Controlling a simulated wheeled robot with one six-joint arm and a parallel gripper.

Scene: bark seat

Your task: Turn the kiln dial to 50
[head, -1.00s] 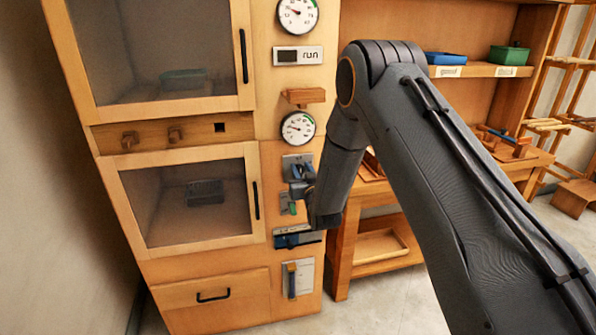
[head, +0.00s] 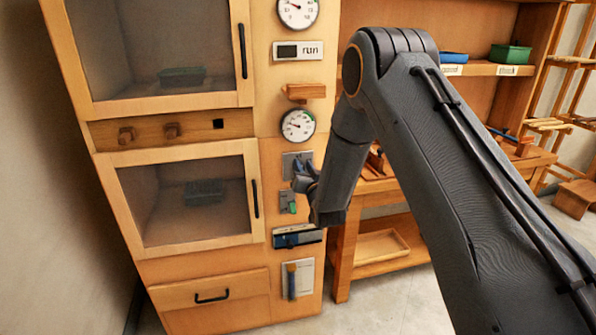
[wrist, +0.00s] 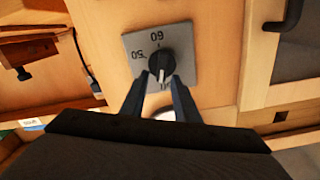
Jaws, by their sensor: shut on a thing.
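The kiln dial is a dark knob (wrist: 161,66) on a grey square plate (wrist: 186,42) in the wrist view. A pale mark shows at the knob's lower end, pointing toward my gripper. My gripper (wrist: 162,80) is shut on the knob, with one finger on each side. In the head view the dial's plate (head: 288,160) is on the kiln's right panel, below the lower gauge, partly hidden by my gripper (head: 300,175). The dial setting cannot be read there.
Below the dial are a small plate with a green part (head: 287,203), a blue-and-grey slot unit (head: 297,237) and a lever plate (head: 300,279). Above is a gauge (head: 298,125) and a wooden ledge (head: 304,91). A wooden workbench (head: 385,215) stands close on the right.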

